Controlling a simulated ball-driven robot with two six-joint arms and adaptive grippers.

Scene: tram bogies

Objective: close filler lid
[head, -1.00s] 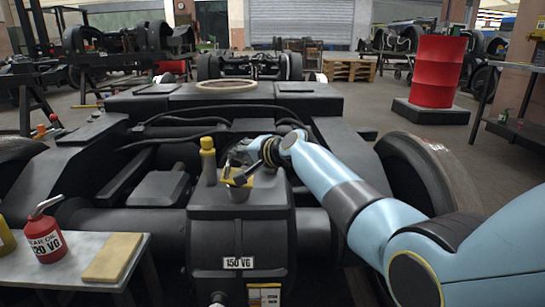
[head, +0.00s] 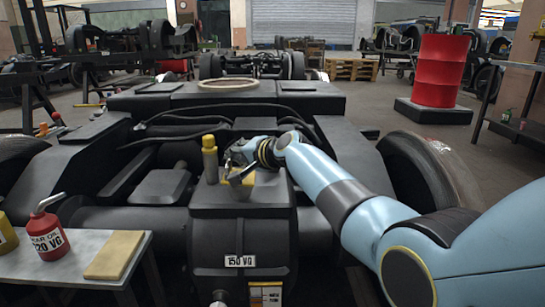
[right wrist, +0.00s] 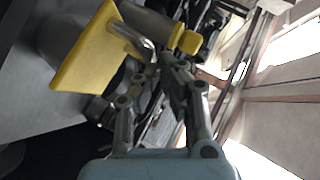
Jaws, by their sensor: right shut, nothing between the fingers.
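The yellow filler lid (head: 246,180) is on top of the black gearbox (head: 242,215), just below my right gripper in the head view. In the right wrist view the yellow lid (right wrist: 85,45) shows as a flat square plate with a bent metal handle (right wrist: 133,40). A grey round part, perhaps the filler neck, shows beside the plate; I cannot tell how far the lid is open. My right gripper (head: 236,157) is shut and empty. In the right wrist view its fingertips (right wrist: 168,65) are close to the handle's end; contact is unclear. My left gripper is out of view.
A yellow-capped post (head: 209,158) stands upright just left of the lid. Black hoses (head: 200,108) run behind. A side table (head: 60,268) at the lower left holds a red oil can (head: 46,235) and a tan pad (head: 114,255). A red drum (head: 438,75) stands farther back right.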

